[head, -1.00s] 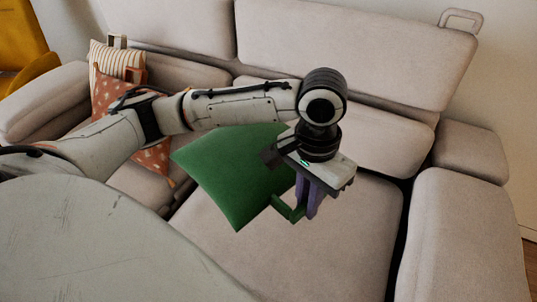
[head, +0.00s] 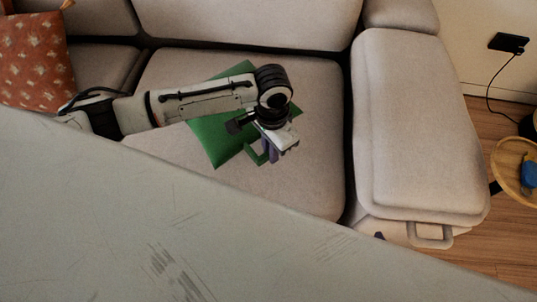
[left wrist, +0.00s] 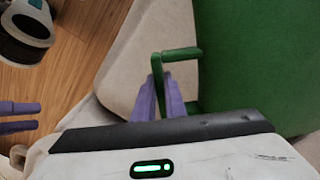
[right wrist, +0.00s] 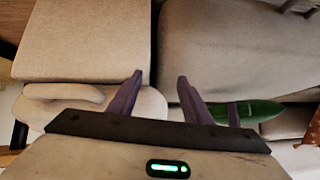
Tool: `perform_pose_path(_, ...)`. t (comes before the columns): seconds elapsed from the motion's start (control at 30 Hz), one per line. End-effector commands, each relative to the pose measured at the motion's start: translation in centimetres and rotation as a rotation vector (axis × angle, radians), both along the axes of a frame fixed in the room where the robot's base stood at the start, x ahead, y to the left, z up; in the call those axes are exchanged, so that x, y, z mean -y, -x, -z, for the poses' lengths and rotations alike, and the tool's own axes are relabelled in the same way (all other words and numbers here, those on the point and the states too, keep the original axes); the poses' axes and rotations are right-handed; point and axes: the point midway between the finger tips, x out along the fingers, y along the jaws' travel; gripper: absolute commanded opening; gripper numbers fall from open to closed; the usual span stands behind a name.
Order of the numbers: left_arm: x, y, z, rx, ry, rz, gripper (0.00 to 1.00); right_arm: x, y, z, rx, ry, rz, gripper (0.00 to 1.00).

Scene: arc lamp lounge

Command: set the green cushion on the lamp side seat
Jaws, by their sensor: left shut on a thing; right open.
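My left gripper (head: 272,152) is shut on the strap handle (left wrist: 182,53) of the green cushion (head: 212,140). The cushion is tilted over the right sofa seat (head: 310,185), partly behind my left arm. I cannot tell whether it touches the seat. In the left wrist view the cushion (left wrist: 250,60) fills the upper right. In the right wrist view an edge of it (right wrist: 245,110) shows beyond the fingers. My right gripper (right wrist: 156,85) is open and empty near the sofa's armrest end; its fingers also show in the left wrist view (left wrist: 18,117). No lamp is seen.
The backrest (head: 250,20) stands behind. An orange patterned pillow (head: 35,60) is at the far left. A round wooden side table (head: 515,170) holds a blue object. The right seat's front is bare.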

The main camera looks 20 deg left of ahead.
Motion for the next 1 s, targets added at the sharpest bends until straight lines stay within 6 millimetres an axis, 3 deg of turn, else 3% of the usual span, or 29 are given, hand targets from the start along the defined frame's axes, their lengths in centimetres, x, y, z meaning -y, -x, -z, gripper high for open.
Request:
perform_pose_path(0.23,0.0,0.0,4.0,-0.001,-0.001,0.0,0.0,-0.2,0.3,0.9,0.003,-0.019,0.008,0.45)
perform_pose_path(0.63,0.0,0.1,4.4,-0.001,-0.001,0.0,0.0,-0.4,0.1,0.3,0.008,-0.027,0.015,0.45)
perform_pose_path(0.67,0.0,0.1,4.4,-0.001,0.0,0.0,0.16,-0.4,0.1,0.4,0.008,-0.026,0.015,0.45)
perform_pose_path(0.73,0.0,0.1,4.4,-0.001,0.0,0.0,0.28,-0.4,0.1,0.4,0.007,-0.026,0.015,0.45)
perform_pose_path(1.0,0.0,0.1,4.3,-0.001,0.0,0.0,0.29,-0.4,0.0,0.5,0.007,-0.024,0.013,0.45)
